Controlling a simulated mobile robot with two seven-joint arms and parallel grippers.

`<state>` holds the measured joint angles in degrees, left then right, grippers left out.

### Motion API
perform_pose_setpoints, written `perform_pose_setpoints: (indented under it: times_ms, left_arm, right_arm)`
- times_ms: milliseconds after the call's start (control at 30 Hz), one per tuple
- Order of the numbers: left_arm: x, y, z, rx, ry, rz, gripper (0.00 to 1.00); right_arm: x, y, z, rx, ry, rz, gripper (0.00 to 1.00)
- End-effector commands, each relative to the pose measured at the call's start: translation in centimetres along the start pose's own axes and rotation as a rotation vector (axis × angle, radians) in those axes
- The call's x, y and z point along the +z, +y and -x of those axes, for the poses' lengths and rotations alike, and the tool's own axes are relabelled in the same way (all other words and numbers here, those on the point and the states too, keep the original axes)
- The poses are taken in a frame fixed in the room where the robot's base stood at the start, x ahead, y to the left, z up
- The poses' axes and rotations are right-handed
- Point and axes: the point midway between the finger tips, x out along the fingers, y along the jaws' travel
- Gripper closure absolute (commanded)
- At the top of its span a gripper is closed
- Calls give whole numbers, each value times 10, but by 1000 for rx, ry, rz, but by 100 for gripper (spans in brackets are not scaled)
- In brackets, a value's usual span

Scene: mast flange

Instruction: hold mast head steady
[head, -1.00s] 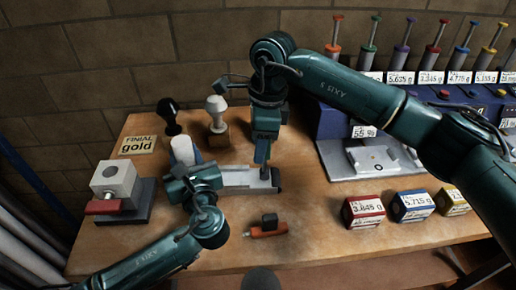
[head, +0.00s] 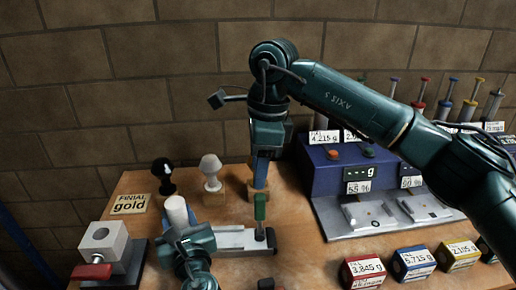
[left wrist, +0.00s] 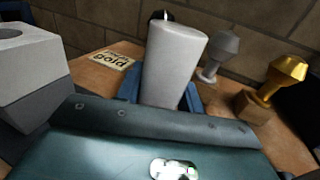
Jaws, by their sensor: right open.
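A white cylinder (head: 176,211), apparently the mast head, stands upright at the left end of a grey metal fixture. In the left wrist view the cylinder (left wrist: 172,65) sits between the blue fingers of my left gripper (left wrist: 160,95), which look closed on it. In the head view my left gripper (head: 182,232) is partly hidden by its own wrist. A green-handled tool (head: 260,206) stands upright at the fixture's right end. My right gripper (head: 262,180) is open, pointing down above the green handle. Whether it touches the handle is unclear.
A black finial (head: 163,174) and a pale finial (head: 211,170) stand behind, with a gold finial (left wrist: 287,75). A grey block with a red handle (head: 98,248) is at left. A blue dispenser and scales (head: 380,215) stand right, behind labelled boxes (head: 412,262).

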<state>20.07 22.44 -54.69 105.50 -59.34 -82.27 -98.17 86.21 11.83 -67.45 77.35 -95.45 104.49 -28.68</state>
Motion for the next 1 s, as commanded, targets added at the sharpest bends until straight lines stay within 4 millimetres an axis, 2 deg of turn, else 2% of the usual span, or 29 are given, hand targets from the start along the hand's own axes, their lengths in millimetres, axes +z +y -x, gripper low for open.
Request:
perform_pose_setpoints:
  times_ms: [33,267,567,767,1000]
  left_arm:
    - [0,0,0,1,0,0,58]
    - [0,0,0,0,0,-1,40]
    - [0,0,4,-1,1,-1,40]
    - [-1,0,34,-2,4,0,40]
    - [-1,0,86,-3,5,1,40]
  right_arm:
    - [0,0,0,0,0,0,56]
    - [0,0,0,0,0,0,56]
    - [0,0,0,0,0,0,56]
    - [0,0,0,0,0,0,56]
    - [0,0,0,0,0,0,56]
